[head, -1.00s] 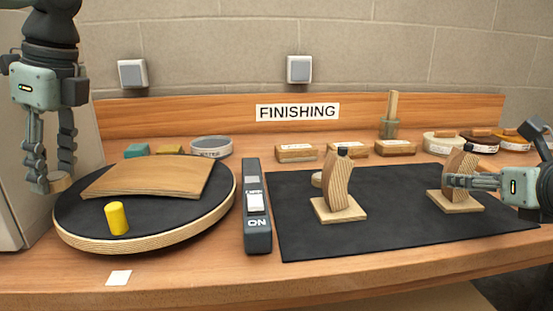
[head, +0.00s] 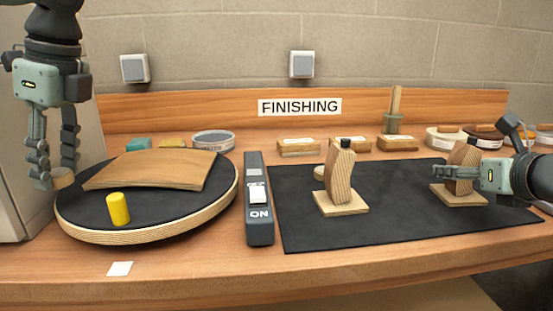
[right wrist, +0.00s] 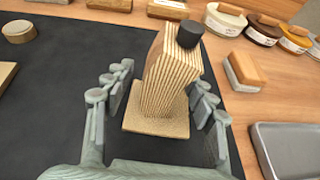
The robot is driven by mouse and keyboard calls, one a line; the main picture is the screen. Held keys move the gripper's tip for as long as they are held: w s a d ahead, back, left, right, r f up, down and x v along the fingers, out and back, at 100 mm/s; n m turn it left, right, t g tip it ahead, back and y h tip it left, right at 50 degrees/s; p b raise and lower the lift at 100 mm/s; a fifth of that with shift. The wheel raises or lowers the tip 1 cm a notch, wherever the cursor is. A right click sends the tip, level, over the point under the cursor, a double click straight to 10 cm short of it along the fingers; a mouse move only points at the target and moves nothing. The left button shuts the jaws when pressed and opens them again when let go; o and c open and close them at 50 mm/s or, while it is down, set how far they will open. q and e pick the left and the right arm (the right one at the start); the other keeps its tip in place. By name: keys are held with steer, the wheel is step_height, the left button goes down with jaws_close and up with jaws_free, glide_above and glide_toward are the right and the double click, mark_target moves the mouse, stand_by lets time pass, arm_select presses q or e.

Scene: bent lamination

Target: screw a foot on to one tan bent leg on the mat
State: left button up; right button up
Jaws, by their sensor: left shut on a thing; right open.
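Two tan bent legs stand upright on square wooden bases on the dark mat (head: 410,225), each with a short dark piece on top. One leg (head: 340,178) is near the mat's middle. The other leg (head: 465,157) is at the right and also shows in the right wrist view (right wrist: 168,78). My right gripper (head: 446,172) is open, its fingers on either side of the right leg, with gaps showing in the wrist view (right wrist: 157,108). My left gripper (head: 56,172) is shut on a round wooden foot (head: 63,179) at the far left. Another round foot (right wrist: 19,31) lies on the mat, partly hidden behind the middle leg in the head view.
A round turntable (head: 150,237) at the left carries a curved wooden panel (head: 150,170) and a yellow cylinder (head: 118,209). A switch box (head: 259,225) stands between turntable and mat. Wooden blocks and tins (head: 445,138) line the back. A grey tray (right wrist: 285,150) lies right of the mat.

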steer(key=shift+w, duration=0.1)
stand_by(0.3)
jaws_close()
